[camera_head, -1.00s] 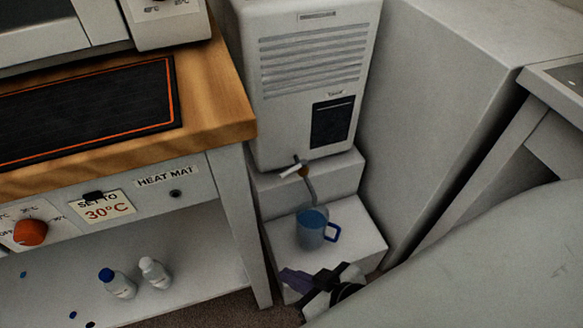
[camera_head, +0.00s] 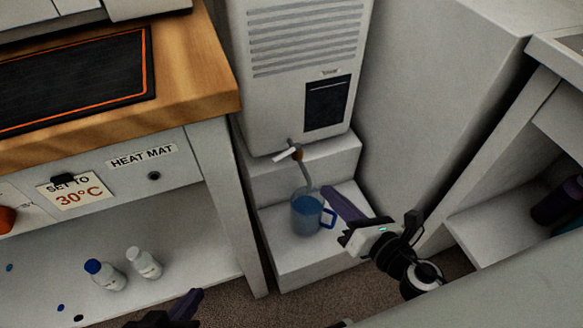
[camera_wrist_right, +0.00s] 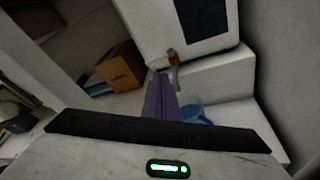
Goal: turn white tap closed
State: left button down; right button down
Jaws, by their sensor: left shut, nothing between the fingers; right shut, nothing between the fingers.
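The white tap (camera_head: 288,154) sticks out at the bottom front of the white dispenser, its lever slanting sideways. A grey-blue curved line, stream or tube, runs from it down to the blue jug (camera_head: 306,213). The tap's outlet area (camera_wrist_right: 174,57) also shows in the right wrist view, beyond my fingers. My right gripper (camera_head: 345,203), with purple fingers, is shut and empty just right of the jug's handle, lower than the tap and apart from it. Its fingers also show in the right wrist view (camera_wrist_right: 160,98). My left gripper (camera_head: 190,303) is shut and empty at the bottom edge, partly cut off.
The jug stands on a low white step (camera_head: 290,258) below the dispenser (camera_head: 300,100). A wooden bench (camera_head: 215,85) with a heat mat is at left, two white bottles (camera_head: 145,263) on its lower shelf. A tall white cabinet (camera_head: 430,100) stands at right.

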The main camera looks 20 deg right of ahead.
jog(key=n+y, duration=0.1)
jog(key=n, duration=0.5)
jog(key=n+p, duration=0.1)
jog(key=n, duration=0.1)
send_near(282, 157)
jog(key=x, duration=0.5)
jog(key=shift+w+a+f+y, duration=0.15)
jog(key=shift+w+f+y, duration=0.15)
jog(key=shift+w, duration=0.4)
jog(key=shift+r+m, duration=0.1)
jog(key=shift+m, duration=0.2)
